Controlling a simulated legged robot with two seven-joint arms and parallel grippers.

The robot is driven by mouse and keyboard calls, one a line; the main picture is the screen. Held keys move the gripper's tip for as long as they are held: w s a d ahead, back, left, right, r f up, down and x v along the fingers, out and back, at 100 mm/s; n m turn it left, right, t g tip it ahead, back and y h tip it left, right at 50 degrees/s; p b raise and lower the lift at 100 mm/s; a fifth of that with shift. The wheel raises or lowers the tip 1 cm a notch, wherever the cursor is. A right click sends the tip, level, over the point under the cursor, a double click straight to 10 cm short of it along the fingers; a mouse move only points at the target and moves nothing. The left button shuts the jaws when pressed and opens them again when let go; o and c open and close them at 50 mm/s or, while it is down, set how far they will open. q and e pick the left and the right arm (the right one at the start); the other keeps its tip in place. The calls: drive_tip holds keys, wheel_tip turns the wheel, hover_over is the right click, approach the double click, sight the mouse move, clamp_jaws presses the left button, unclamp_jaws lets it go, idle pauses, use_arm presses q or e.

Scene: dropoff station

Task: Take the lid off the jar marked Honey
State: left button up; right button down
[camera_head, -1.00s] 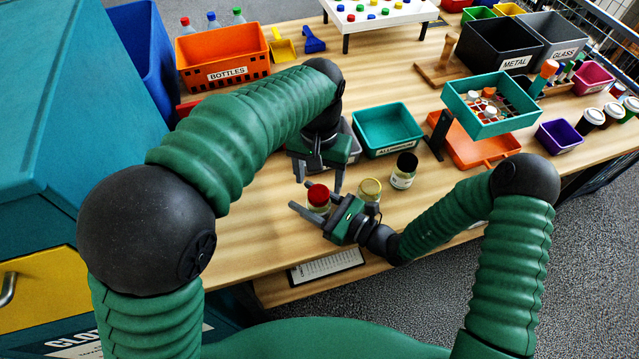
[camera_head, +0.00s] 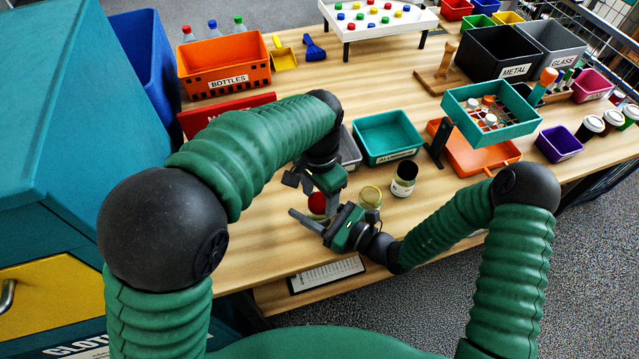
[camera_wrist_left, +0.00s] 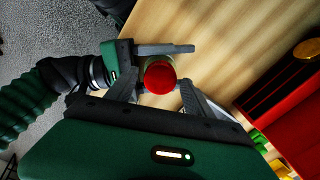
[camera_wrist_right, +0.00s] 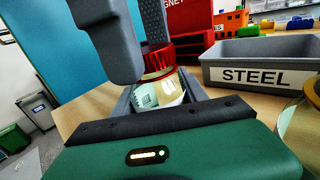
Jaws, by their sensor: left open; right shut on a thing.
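A jar with a red lid (camera_head: 317,202) stands on the table. Its pale label (camera_wrist_right: 160,94) faces my right wrist camera, but I cannot read the name on it. My right gripper (camera_head: 320,216) is shut on the body of this jar from the side. My left gripper (camera_head: 313,193) is open above the jar, with its fingers on either side of the red lid, which shows between them in the left wrist view (camera_wrist_left: 160,77). A jar with a yellow lid (camera_head: 370,195) and a jar with a black lid (camera_head: 406,170) stand to the right, their names unreadable.
A grey bin marked STEEL (camera_wrist_right: 262,76) stands behind the jars, beside a teal bin (camera_head: 388,137). A dark upright post (camera_head: 437,140) stands near a raised teal crate (camera_head: 490,108). A label sheet (camera_head: 326,273) is at the front edge. The table left of the jars is clear.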

use_arm(q)
drive_tip(key=shift+f, duration=0.1)
clamp_jaws()
drive_tip(key=n, duration=0.3)
drive_tip(key=shift+o, duration=0.5)
unclamp_jaws()
